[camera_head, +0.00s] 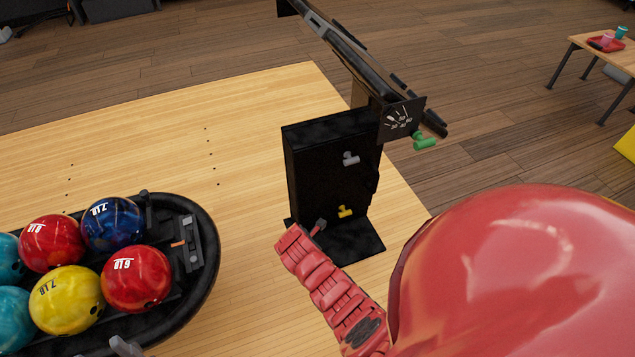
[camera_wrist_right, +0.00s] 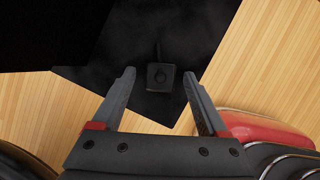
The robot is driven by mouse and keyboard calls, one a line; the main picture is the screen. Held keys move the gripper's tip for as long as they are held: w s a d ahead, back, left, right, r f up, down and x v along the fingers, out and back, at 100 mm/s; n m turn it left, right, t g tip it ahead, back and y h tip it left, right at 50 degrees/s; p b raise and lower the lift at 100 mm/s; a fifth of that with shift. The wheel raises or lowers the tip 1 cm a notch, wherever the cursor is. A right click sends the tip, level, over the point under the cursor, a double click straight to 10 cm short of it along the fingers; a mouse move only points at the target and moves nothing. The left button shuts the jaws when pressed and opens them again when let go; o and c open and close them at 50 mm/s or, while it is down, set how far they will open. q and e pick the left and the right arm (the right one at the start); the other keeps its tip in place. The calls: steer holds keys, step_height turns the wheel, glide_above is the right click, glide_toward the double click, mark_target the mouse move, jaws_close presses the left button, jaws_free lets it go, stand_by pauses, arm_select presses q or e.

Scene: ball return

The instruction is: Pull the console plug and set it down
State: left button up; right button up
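The black console (camera_head: 330,165) stands upright on the lane floor with a flat black base plate. In the right wrist view a dark, box-shaped plug (camera_wrist_right: 161,76) with a short lead sits over the black plate (camera_wrist_right: 120,85). My right gripper (camera_wrist_right: 160,73) is open, its two grey fingers on either side of the plug with a gap each side.
Grey (camera_head: 350,158), yellow (camera_head: 345,211) and green (camera_head: 424,141) fittings stick out around the console. A ball rack (camera_head: 208,240) with several bowling balls stands at left. A low table (camera_head: 577,42) is far right. Bare floor lies between rack and console.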

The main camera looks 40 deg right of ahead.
steer(key=p+v, duration=0.5)
steer(key=v, duration=1.2)
steer(key=shift+r+p, duration=0.2)
steer(key=shift+p, duration=0.1)
steer(key=shift+w, duration=0.1)
